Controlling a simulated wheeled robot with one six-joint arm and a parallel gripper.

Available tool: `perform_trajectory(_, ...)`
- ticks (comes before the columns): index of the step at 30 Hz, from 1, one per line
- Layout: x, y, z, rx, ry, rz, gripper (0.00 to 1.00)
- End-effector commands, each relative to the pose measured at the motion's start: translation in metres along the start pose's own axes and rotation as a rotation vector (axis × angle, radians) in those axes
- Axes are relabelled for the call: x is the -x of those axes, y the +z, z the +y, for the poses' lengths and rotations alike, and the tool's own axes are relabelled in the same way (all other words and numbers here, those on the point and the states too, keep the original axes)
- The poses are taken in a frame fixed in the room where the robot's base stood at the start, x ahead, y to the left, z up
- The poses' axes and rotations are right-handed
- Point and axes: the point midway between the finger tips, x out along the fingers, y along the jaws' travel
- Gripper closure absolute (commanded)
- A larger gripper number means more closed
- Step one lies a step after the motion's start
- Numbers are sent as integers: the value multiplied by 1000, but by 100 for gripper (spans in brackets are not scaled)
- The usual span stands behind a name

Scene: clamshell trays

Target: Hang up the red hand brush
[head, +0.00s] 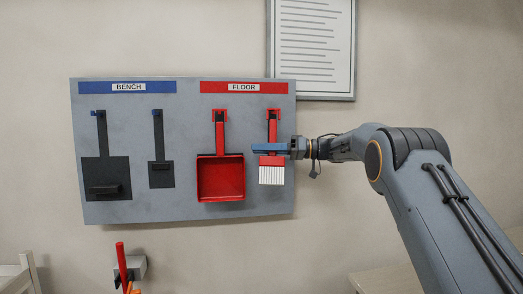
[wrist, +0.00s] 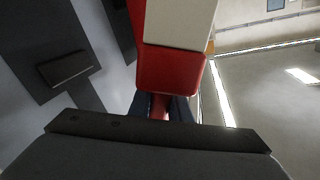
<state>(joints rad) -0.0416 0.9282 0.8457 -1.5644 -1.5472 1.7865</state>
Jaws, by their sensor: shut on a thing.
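The red hand brush (head: 272,160) with pale bristles is upright against the right side of the grey tool board (head: 183,207), under the red FLOOR label (head: 243,87). Its handle top is at a red hook mark on the board; whether it is caught on the hook I cannot tell. My gripper (head: 284,149) is shut across the lower handle, just above the bristles. In the wrist view the red brush head (wrist: 172,75) fills the middle, with the handle between my gripper's fingers (wrist: 165,108).
A red dustpan (head: 221,178) hangs just left of the brush. Two dark tool silhouettes with blue hooks are under the blue BENCH label (head: 127,87). A framed sheet (head: 312,45) hangs above right. A holder with a red-handled tool (head: 122,265) is below the board.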

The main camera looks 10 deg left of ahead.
Motion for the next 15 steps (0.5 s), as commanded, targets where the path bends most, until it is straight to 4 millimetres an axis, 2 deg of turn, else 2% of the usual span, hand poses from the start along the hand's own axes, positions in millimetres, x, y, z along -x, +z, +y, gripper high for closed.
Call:
perform_trajectory(5,0,0,0,0,0,0,100)
perform_trajectory(6,0,0,0,0,0,0,78)
perform_trajectory(9,0,0,0,1,0,0,61)
perform_trajectory(15,0,0,0,0,0,0,61)
